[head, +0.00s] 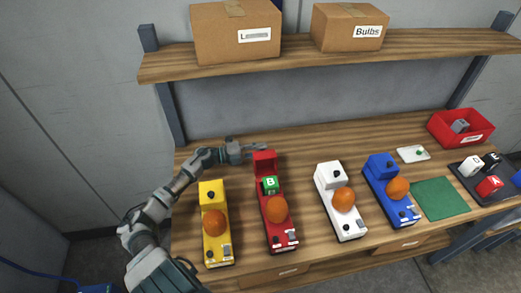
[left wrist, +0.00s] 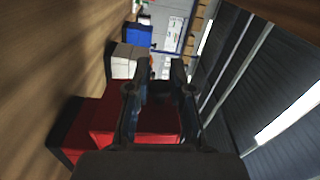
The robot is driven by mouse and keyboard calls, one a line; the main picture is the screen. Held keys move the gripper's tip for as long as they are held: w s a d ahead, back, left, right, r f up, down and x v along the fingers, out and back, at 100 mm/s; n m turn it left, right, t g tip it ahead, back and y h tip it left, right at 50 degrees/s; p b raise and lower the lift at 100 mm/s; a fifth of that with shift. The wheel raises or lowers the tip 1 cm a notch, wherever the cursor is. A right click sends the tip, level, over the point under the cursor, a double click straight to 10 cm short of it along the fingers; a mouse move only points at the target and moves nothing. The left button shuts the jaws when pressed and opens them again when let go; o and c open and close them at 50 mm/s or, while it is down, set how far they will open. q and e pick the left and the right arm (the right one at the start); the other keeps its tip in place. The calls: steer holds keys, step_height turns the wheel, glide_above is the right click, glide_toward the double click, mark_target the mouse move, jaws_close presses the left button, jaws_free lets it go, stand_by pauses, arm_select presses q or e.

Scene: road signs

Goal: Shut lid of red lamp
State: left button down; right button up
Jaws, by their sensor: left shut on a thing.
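The red lamp (head: 276,222) stands on the bench between the yellow and white lamps, with an orange dome on its front part. Its lid (head: 264,162) stands raised at the rear, and a green block marked B (head: 270,184) shows in the open compartment. My left gripper (head: 262,147) is behind the lamp at the lid's top edge, its jaws closed on the lid. In the left wrist view the fingers (left wrist: 160,72) are a little apart, with the red lid (left wrist: 155,120) between and below them. The exact contact is dark. My right gripper is out of view.
A yellow lamp (head: 217,242) stands left of the red one, close to my left arm. A white lamp (head: 348,217) and a blue lamp (head: 388,188) stand to the right. A red bin (head: 462,138) and a dark tray (head: 467,188) are farther right. A shelf (head: 300,55) with boxes hangs above.

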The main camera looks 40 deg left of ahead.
mark_target(264, 158)
arm_select(q)
steer(key=d+r+m, duration=0.1)
steer(key=m, duration=0.1)
steer(key=s+d+r+m+p, duration=0.2)
steer(key=m, duration=0.1)
steer(key=shift+s+m, duration=0.2)
steer(key=shift+m, duration=0.1)
steer(key=s+d+p, duration=0.2)
steer(key=p, duration=0.1)
steer(key=shift+d+r, duration=0.15)
steer(key=shift+r, duration=0.1)
steer(key=shift+s+d+f+p, duration=0.1)
steer(key=shift+s+d+p, duration=0.9)
steer(key=shift+d, duration=0.2)
steer(key=shift+d+f, duration=0.1)
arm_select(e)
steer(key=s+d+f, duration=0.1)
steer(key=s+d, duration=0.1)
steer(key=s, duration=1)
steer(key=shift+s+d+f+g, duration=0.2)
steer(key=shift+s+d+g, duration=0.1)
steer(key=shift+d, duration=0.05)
arm_select(q)
steer(key=shift+s+d+f, duration=0.1)
steer(key=shift+s, duration=0.05)
